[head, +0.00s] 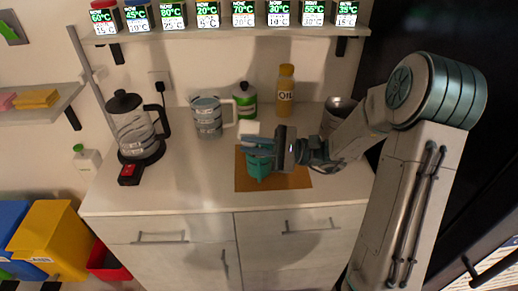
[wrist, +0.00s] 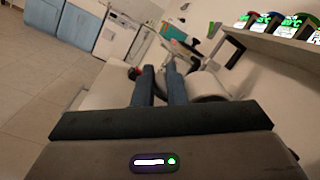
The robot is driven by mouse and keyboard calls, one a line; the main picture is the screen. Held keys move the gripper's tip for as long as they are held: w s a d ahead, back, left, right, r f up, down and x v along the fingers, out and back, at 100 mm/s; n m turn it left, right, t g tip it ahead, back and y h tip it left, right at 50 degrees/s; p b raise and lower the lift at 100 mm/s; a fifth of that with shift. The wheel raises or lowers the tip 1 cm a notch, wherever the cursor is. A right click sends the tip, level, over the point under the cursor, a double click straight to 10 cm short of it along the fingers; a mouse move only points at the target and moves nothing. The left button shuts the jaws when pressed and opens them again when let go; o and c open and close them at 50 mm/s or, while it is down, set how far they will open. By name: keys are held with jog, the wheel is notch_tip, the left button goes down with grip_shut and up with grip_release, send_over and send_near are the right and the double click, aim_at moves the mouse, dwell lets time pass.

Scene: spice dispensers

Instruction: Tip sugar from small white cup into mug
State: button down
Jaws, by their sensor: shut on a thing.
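My gripper (head: 256,145) reaches in from the right in the head view, its blue fingers pointing left. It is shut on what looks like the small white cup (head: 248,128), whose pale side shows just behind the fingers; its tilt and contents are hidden. A teal mug (head: 258,168) stands directly below the fingers on a brown mat (head: 293,181), its opening mostly covered by them. In the wrist view the two fingers (wrist: 160,72) lie close together, and the cup cannot be made out clearly.
A grey marbled jug (head: 208,117) stands behind and left of the gripper. A kettle (head: 134,125) is further left. A green-labelled jar (head: 245,100), an oil bottle (head: 285,92) and a metal pot (head: 337,114) stand at the back.

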jog(key=shift+d+r+y, duration=0.15)
jog(key=shift+r+y, duration=0.35)
dwell(0.3)
jog(key=shift+d+y, duration=0.25)
jog(key=shift+y, duration=0.65)
dwell(0.5)
jog(key=shift+r, duration=0.25)
